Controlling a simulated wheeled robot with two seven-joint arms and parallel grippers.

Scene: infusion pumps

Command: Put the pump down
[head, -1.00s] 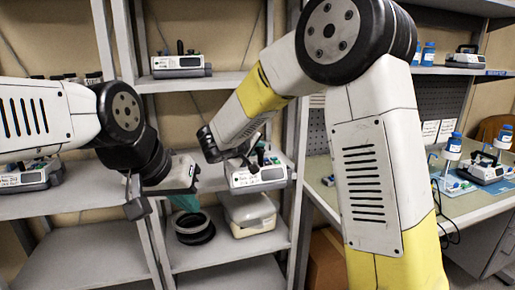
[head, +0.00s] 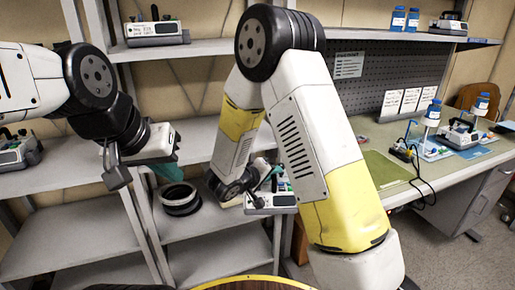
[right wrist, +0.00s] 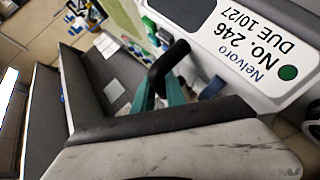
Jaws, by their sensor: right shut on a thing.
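A pale grey pump (head: 272,201) with a dark handle hangs from my right gripper (head: 259,181), in front of the shelf unit. In the right wrist view the teal fingers (right wrist: 161,92) are shut on the black handle of the pump (right wrist: 232,62). Its label reads Nelvoro, No. 246, DUE 10/27. The pump appears to be in the air, but its underside is hard to see. My left gripper (head: 167,172) is at the left in front of the shelves; its fingertips are too small to read.
A green mat (head: 385,169) lies on the desk (head: 400,140) at right. Beyond it are blue mats and another pump (head: 462,134). A black ring-shaped bowl (head: 180,199) is on the lower shelf. Other pumps stand on the upper shelf (head: 155,32) and left shelf (head: 17,150).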

